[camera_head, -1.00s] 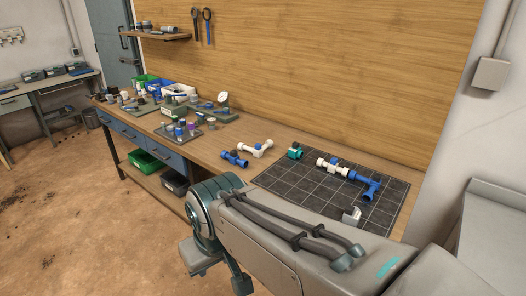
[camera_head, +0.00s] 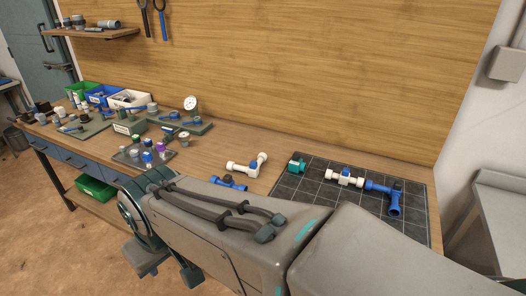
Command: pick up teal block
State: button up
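The teal block (camera_head: 297,166) is a small piece with a pale label on its front. It sits at the back left corner of the dark gridded mat (camera_head: 310,204) on the workbench. It is clear of the fittings around it. My arm stretches across the front of the bench and hides the front part of the mat. My gripper is not in the camera_head view, so whether it is open or shut does not show.
A white and blue fitting (camera_head: 344,177) and a blue tee (camera_head: 393,197) lie right of the block. A white elbow fitting (camera_head: 248,166) and a blue valve (camera_head: 228,182) lie to its left. Trays and bins crowd the left end. A wooden wall (camera_head: 330,70) stands behind.

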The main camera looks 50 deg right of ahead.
aim_at(296, 165)
jog(key=i, duration=0.4)
jog(key=z, duration=2.4)
jog(key=i, duration=0.5)
jog(key=z, duration=0.1)
